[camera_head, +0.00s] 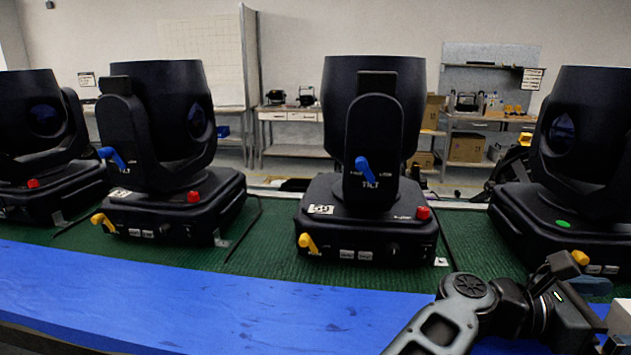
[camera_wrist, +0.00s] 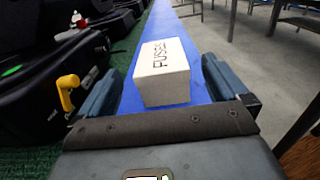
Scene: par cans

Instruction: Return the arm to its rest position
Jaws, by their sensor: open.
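My gripper (camera_head: 598,312) is at the lower right of the head view, low over the blue front strip. In the wrist view my gripper (camera_wrist: 160,68) has its two blue-grey fingers wide apart. A white box (camera_wrist: 162,78) with dark lettering like "FUSES" stands on the blue strip (camera_wrist: 126,84), in line with the gap between the fingers. A gap shows on both sides of the box, and neither finger touches it. The box also shows at the right edge of the head view (camera_head: 621,320), partly cut off. My forearm reaches in from the bottom right.
Several black par-can fixtures, including one at centre (camera_head: 370,130) and one at right (camera_head: 590,150), stand on a green mat (camera_head: 270,240). Coloured levers stick out of them; a yellow one (camera_wrist: 66,92) is left of my gripper. The blue strip (camera_head: 200,295) is clear at left.

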